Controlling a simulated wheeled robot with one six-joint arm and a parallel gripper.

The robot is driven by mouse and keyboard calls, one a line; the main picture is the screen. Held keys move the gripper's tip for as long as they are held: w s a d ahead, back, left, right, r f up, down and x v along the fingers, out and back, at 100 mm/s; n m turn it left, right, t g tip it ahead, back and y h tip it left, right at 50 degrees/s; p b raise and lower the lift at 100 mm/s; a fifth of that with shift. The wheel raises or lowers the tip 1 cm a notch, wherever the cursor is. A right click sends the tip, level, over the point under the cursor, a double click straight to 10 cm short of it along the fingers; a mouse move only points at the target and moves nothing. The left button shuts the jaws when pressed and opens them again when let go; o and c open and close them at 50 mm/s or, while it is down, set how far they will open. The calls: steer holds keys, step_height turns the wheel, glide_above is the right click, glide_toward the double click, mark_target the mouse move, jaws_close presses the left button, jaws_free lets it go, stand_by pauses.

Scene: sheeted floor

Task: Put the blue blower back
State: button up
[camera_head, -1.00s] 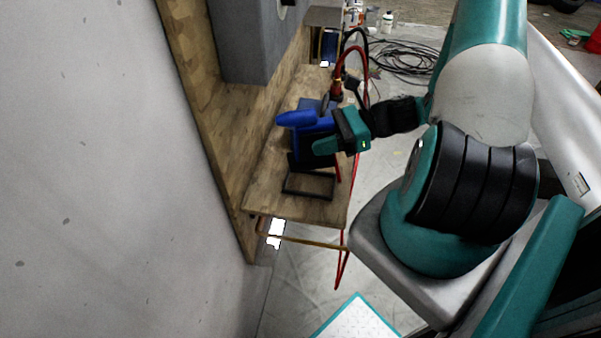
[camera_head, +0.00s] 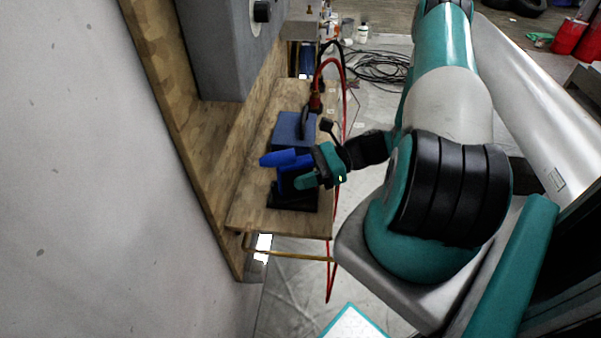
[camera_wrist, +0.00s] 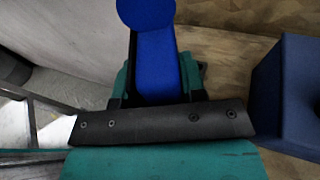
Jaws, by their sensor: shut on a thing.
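The blue blower (camera_head: 280,158) is between the teal fingers of my gripper (camera_head: 312,170), which is shut on it. In the wrist view the blower (camera_wrist: 157,62) shows as a long blue piece with a round end, with a teal finger on each side. Its lower part is hidden by my gripper.
The wooden bench (camera_head: 257,206) runs along a wooden panel and wall at left. A dark blue box (camera_head: 290,130) stands just behind the blower and at right in the wrist view (camera_wrist: 292,95). Red and black hoses (camera_head: 343,100) loop beside the bench. Cables (camera_head: 377,70) lie on the floor behind.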

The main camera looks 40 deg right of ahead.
steer(key=shift+f, duration=0.2)
steer(key=o, duration=0.6)
steer(key=shift+o, duration=0.2)
steer(key=shift+r, duration=0.15)
steer(key=shift+r, duration=0.3)
steer(key=b+v, duration=0.1)
steer(key=v, duration=1.1)
steer(key=shift+r+b, duration=0.15)
steer(key=shift+b, duration=0.2)
